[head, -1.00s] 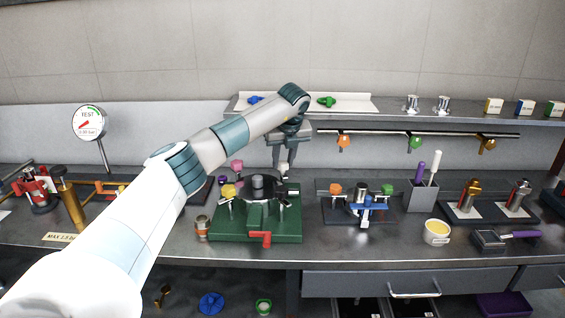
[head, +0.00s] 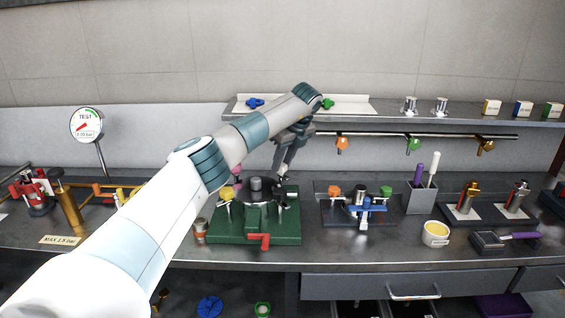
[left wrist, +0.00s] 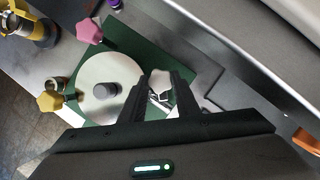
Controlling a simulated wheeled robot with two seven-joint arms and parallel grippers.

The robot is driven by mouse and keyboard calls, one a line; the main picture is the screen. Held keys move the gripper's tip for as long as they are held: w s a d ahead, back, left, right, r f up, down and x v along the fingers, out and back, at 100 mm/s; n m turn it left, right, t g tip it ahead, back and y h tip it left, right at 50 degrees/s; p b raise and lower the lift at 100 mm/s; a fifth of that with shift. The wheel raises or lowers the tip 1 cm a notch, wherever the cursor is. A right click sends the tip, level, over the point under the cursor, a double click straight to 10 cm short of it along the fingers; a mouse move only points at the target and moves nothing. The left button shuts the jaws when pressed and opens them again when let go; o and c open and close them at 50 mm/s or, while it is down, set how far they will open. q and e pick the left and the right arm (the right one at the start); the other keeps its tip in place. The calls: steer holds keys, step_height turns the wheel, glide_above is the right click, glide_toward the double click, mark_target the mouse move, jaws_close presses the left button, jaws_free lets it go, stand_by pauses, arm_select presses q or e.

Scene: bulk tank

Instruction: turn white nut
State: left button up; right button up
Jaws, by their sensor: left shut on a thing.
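The white nut (left wrist: 160,80) is a lobed knob at the edge of the round grey lid on the green-based fixture (head: 272,236). In the left wrist view it sits between the two black fingers of my left gripper (left wrist: 159,88), which is shut on it. In the head view my left gripper (head: 284,168) reaches down, tilted, to the back right of the fixture, and the nut is mostly hidden there. A yellow nut (left wrist: 50,101) and a pink nut (left wrist: 89,31) stand at other points around the lid (left wrist: 108,88). My right gripper is not in view.
A smaller fixture with orange and green knobs (head: 360,208) stands to the right. A shelf (head: 400,118) and a rail with hanging knobs (head: 440,134) lie behind. A gauge (head: 87,124) stands at left.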

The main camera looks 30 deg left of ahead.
arm_select(q)
steer(key=o, duration=1.1)
steer(key=shift+r, duration=0.1)
steer(key=shift+c, duration=0.2)
steer(key=shift+d+r, duration=0.2)
steer(key=shift+r, duration=0.25)
steer(key=b+v, duration=0.1)
steer(key=v, duration=0.2)
steer(key=shift+d+r, duration=0.1)
steer(key=shift+r, duration=0.1)
step_height(320, 180, up, 10)
steer(key=b, duration=0.2)
glide_above(286, 176)
steer(key=s+d, duration=0.2)
steer(key=d, duration=0.2)
steer(key=shift+w+d+r, duration=0.1)
steer(key=shift+d+r, duration=0.15)
steer(key=shift+r, duration=0.25)
steer(key=shift+w+d+r, duration=0.1)
steer(key=shift+d+r, duration=0.15)
steer(key=shift+r, duration=0.2)
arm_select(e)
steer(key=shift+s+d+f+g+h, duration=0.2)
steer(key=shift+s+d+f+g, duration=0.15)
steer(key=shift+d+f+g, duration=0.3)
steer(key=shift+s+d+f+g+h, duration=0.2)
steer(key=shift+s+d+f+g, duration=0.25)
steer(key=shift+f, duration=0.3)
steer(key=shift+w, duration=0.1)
